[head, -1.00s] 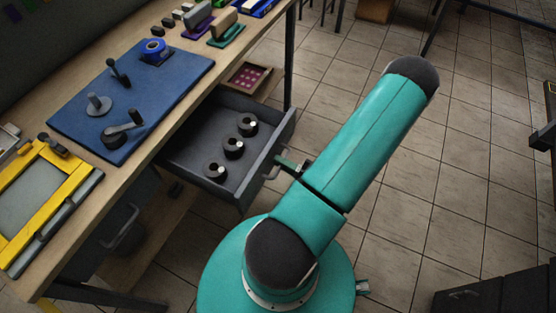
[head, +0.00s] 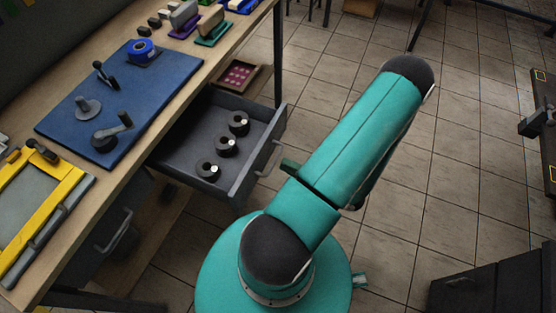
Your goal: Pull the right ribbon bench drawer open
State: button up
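The right ribbon bench drawer (head: 243,185) is a grey drawer pulled well out from under the wooden bench (head: 160,148). Several black ribbon rolls (head: 226,146) with pale centres sit inside it. Its bar handle (head: 269,160) is on the front face, towards my arm. A small dark green piece at the end of my arm, seemingly part of my gripper (head: 290,166), shows just right of the handle with a small gap between them in the picture. The rest of my gripper is hidden behind my teal arm, so its fingers cannot be made out.
A second grey drawer (head: 115,228), with its own handle, looks shut at the lower left. The benchtop holds a blue mat (head: 125,98) with tools and a yellow frame (head: 75,188). Tiled floor (head: 470,130) is clear on the right; a dark box (head: 495,285) stands lower right.

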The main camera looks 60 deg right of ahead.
jog(key=s+f, duration=0.1)
jog(key=s, duration=0.8)
jog(key=shift+f, duration=0.4)
jog(key=shift+d, duration=0.15)
